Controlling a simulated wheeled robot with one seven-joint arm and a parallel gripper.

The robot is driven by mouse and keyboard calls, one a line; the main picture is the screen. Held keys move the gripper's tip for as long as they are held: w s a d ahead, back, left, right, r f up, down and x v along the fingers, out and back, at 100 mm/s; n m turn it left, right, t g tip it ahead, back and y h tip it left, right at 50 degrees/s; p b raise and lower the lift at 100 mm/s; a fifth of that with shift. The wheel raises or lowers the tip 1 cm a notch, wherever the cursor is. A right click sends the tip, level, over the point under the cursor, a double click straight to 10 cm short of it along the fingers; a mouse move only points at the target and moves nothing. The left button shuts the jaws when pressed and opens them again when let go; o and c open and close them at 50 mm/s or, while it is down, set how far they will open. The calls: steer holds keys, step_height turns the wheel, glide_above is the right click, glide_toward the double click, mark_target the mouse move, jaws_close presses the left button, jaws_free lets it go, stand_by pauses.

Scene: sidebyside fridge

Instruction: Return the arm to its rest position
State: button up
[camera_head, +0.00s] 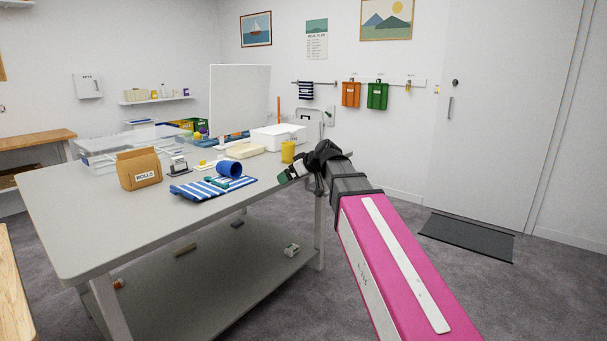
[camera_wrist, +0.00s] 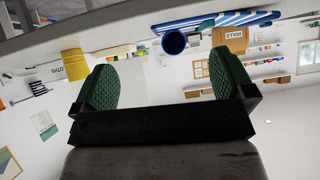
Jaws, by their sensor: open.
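My gripper (camera_head: 293,172) is at the end of my raised pink and grey arm, beside the right end of the grey table (camera_head: 95,215) in the head view. In the wrist view its two green pads (camera_wrist: 165,86) stand wide apart with nothing held between them. The wrist view is upside down. A blue cup (camera_head: 229,170) lies on a blue striped cloth (camera_head: 190,189) on the table, apart from the gripper. A yellow cup (camera_head: 288,151) stands close behind the gripper in the head view.
A paper bag labelled ROLLS (camera_head: 139,170), a white box (camera_head: 278,136) and clear bins (camera_head: 110,146) crowd the tabletop. A white panel (camera_head: 240,100) rises at the back. The floor (camera_head: 400,215) right of the table is open toward the door (camera_head: 490,120) and dark mat (camera_head: 466,237).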

steer(key=s+d+f+m+g+h, duration=0.1)
steer(key=s+d+f+m+h, duration=0.1)
steer(key=d+f, duration=0.35)
steer(key=s+d+f+m+g+h, duration=0.1)
steer(key=s+d+f+m, duration=0.15)
steer(key=f, duration=0.65)
steer(key=s+d+f+m+g+h, duration=0.1)
steer(key=s+d+f+h, duration=0.2)
steer(key=f, duration=0.5)
steer(key=s+d+f+m+g+h, duration=0.3)
steer(key=s+d+f+m, duration=0.2)
steer(key=s+d+f, duration=0.7)
step_height(320, 180, down, 3)
steer(key=shift+s+r, duration=0.2)
steer(key=shift+s, duration=0.15)
steer(key=shift+a, duration=0.1)
